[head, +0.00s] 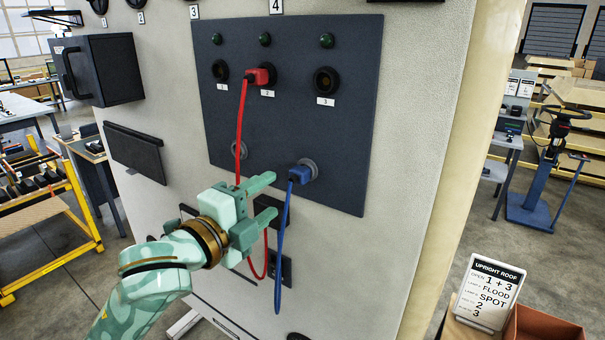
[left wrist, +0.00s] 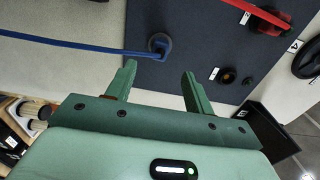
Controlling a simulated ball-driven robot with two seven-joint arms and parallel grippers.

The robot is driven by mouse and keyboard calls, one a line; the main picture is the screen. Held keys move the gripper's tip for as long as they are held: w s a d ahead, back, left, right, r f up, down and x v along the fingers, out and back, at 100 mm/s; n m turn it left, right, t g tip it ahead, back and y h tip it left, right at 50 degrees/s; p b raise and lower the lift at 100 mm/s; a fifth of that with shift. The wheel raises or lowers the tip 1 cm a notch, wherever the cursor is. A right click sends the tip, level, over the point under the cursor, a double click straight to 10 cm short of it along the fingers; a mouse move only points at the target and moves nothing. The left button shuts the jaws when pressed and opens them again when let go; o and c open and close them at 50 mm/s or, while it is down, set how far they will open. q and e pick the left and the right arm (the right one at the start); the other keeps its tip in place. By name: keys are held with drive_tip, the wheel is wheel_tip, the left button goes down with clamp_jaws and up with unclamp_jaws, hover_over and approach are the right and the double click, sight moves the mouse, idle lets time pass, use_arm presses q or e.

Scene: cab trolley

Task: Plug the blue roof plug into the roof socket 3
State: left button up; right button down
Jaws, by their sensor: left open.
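The blue roof plug (head: 300,176) sits in a round grey holder low on the dark panel, its blue cable hanging down. In the left wrist view the plug (left wrist: 158,44) is just beyond the fingertips, with its cable running left. Roof socket 3 (head: 326,80) is a black round socket at the panel's upper right, with nothing in it. My left gripper (head: 273,196) is open and empty, to the left of and slightly below the blue plug, apart from it. Its two fingers also show in the left wrist view (left wrist: 158,76). My right gripper is not in view.
A red plug (head: 261,76) is in socket 2; its red cable hangs down behind my left gripper. Socket 1 (head: 220,71) is empty. Green lamps (head: 265,39) line the panel's top. A sign card (head: 489,293) stands lower right beside a reddish-brown tray (head: 545,327).

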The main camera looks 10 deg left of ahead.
sight(295, 178)
use_arm(q)
drive_tip(key=b+x, duration=0.1)
drive_tip(key=x, duration=0.3)
drive_tip(key=shift+w+f+b, duration=0.15)
drive_tip(key=shift+b, duration=0.25)
drive_tip(key=shift+p+x, duration=0.35)
drive_tip(key=shift+x, duration=1.9)
drive_tip(key=shift+p, duration=0.4)
drive_tip(key=shift+p, duration=0.7)
clamp_jaws()
